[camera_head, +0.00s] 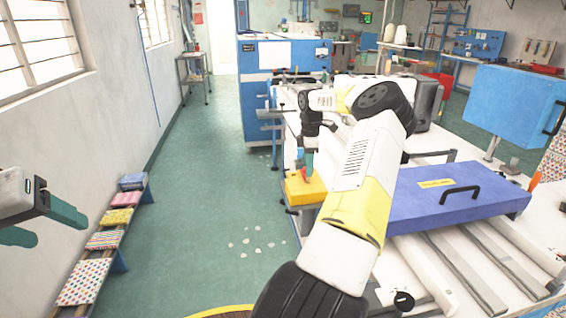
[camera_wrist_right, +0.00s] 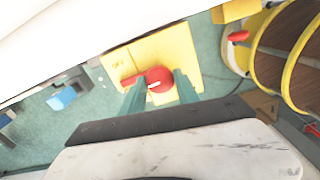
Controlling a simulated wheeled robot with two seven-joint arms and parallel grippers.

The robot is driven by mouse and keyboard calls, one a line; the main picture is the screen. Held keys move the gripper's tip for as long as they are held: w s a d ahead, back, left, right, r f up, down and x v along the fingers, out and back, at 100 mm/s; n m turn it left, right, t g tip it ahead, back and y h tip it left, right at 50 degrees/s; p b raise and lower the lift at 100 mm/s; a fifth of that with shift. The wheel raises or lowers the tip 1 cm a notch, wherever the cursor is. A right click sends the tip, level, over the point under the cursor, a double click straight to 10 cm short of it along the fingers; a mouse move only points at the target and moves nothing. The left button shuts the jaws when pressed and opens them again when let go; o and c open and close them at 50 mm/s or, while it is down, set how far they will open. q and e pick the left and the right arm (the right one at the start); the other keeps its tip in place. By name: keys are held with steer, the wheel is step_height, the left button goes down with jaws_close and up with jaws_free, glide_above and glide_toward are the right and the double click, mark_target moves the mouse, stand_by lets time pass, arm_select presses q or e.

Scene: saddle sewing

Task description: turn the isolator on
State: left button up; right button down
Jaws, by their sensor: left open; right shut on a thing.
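The isolator is a yellow box (camera_head: 303,190) at the near left corner of the workbench. In the right wrist view its yellow face (camera_wrist_right: 155,52) carries a red rotary knob (camera_wrist_right: 158,80) with a red handle pointing left. My right gripper (camera_wrist_right: 159,88) has its two green fingers on either side of the knob and is shut on it. In the head view my right arm reaches over the bench, and the gripper (camera_head: 307,165) is partly hidden above the yellow box, as is the knob. My left gripper (camera_head: 50,228) is open and empty at the left edge.
A purple-blue lid with a black handle (camera_head: 445,198) lies on the bench right of my arm. A blue cabinet (camera_head: 285,85) stands behind. A low rack of patterned fabric stacks (camera_head: 105,240) runs along the left wall. The green floor between is clear apart from small pale scraps.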

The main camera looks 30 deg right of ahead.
steer(key=n, duration=0.8)
steer(key=shift+n, duration=0.3)
steer(key=n, duration=0.4)
steer(key=shift+n, duration=2.5)
steer(key=c, duration=0.9)
jaws_free()
